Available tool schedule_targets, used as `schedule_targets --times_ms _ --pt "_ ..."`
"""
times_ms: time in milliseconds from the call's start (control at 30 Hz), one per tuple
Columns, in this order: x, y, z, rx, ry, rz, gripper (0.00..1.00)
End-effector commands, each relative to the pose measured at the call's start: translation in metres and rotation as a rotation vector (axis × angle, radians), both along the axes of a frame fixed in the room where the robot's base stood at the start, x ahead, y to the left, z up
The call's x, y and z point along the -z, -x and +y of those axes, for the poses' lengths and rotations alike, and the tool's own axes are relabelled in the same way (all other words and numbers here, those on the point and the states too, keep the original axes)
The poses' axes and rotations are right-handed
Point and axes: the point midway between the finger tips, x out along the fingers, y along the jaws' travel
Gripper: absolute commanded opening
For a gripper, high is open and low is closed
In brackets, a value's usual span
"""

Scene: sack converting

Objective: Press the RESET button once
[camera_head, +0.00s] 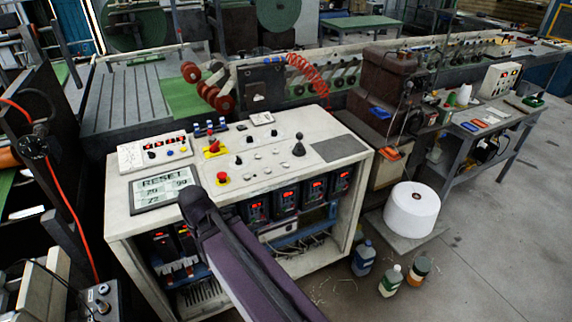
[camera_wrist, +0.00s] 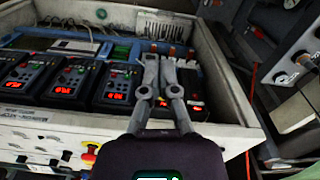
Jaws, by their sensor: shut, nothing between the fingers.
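The control console (camera_head: 320,150) has a sloping top panel with a display (camera_head: 163,190) reading "RESET" above some numbers. I cannot tell a separate button marked RESET; the small labels are unreadable.
A black joystick (camera_head: 298,146) stands up from the panel. The floor at far right is clear.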

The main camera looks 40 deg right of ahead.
Motion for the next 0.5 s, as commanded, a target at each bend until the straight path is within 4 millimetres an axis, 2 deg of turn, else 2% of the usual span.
schedule_targets --times_ms 333,500 --pt "-0.0001 -0.0007 -0.0006 0.001 -0.001 -0.001 0.00" --pt "-0.0014 -0.0087 -0.0062 0.008 -0.019 -0.009 0.00"
